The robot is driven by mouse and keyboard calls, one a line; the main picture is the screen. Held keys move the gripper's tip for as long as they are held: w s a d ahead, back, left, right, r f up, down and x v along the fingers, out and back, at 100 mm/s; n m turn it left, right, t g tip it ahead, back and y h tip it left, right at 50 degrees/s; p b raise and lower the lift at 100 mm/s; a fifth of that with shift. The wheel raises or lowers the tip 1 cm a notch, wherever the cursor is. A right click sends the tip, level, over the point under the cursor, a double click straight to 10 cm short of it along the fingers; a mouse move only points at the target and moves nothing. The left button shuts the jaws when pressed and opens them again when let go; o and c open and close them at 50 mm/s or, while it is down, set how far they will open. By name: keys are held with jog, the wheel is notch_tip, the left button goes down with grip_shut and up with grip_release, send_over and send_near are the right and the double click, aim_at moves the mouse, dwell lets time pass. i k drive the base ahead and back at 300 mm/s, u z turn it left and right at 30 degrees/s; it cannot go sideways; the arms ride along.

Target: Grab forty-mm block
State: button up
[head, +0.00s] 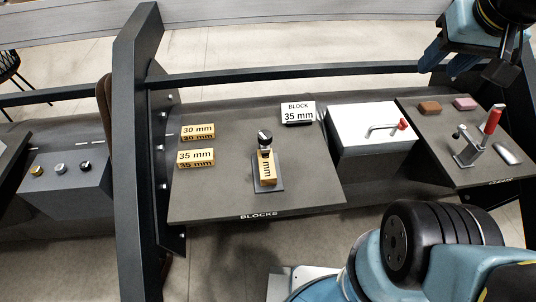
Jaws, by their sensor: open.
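A yellow block (267,170) stands on a small dark plate on the bench marked BLOCKS. A black-topped knob or post covers its upper end, so only "mm" reads and its number is hidden. Two other yellow blocks lie to its left: one marked 30 mm (198,132) and one marked 35 mm (196,158). No block with a readable 40 mm label shows. My gripper (468,72) is open and empty at the upper right, above the right-hand bench and far from the blocks.
A sign (298,112) reads BLOCK 35 mm at the bench's back edge. A white box (365,125) with a red-tipped handle stands right of it. The right bench holds a red-handled clamp (480,140) and small pads. A dark upright frame (140,160) borders the left side.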

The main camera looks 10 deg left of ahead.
aim_at(266, 165)
jog(key=z, duration=0.05)
jog(key=k, duration=0.95)
jog(key=z, duration=1.15)
jog(key=i, duration=2.1)
jog(key=u, duration=2.95)
